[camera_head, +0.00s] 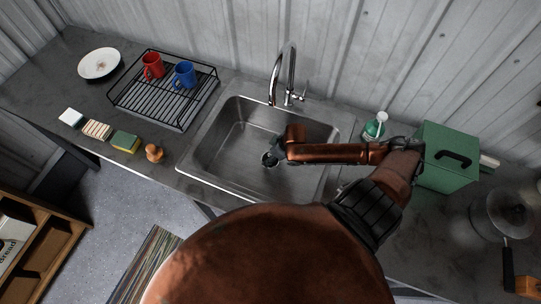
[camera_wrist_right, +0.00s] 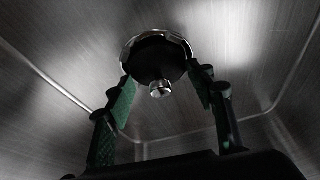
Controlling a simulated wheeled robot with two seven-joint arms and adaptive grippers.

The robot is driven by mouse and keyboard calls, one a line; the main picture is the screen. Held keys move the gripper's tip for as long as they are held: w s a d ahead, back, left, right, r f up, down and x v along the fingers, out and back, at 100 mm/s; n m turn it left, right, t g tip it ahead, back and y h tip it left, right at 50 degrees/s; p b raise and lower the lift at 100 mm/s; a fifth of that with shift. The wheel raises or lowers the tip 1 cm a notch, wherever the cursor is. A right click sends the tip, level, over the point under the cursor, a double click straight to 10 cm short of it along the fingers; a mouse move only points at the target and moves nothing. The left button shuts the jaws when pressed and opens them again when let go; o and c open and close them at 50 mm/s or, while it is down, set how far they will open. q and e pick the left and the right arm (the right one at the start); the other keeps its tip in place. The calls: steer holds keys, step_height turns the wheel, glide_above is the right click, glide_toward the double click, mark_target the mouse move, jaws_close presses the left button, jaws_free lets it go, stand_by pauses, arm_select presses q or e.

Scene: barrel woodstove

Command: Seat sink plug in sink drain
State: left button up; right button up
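The steel sink (camera_head: 222,142) is a single basin in the counter. My right gripper (camera_head: 277,151) reaches down into it, over the drain (camera_head: 268,160). In the right wrist view, the sink plug (camera_wrist_right: 153,57) is a dark round disc with a shiny knob facing the camera. The bright drain ring (camera_wrist_right: 128,46) shows around its far edge. The right gripper's green-padded fingers (camera_wrist_right: 164,80) are apart, one on each side of the plug, with clear gaps to the knob. I cannot tell whether the plug sits fully flush. My left gripper is not in view.
The tap (camera_head: 289,72) stands behind the sink. A dish rack (camera_head: 140,104) with a red mug and a blue mug is to the left. Sponges, a brush and a plate are farther left. A soap bottle (camera_head: 374,127) and a green box (camera_head: 437,150) are on the right.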

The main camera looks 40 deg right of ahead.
steer(key=o, duration=0.4)
steer(key=shift+o, duration=0.2)
steer(key=p+v, duration=0.1)
steer(key=v, duration=1.1)
steer(key=shift+p, duration=0.4)
steer(key=shift+r, duration=0.1)
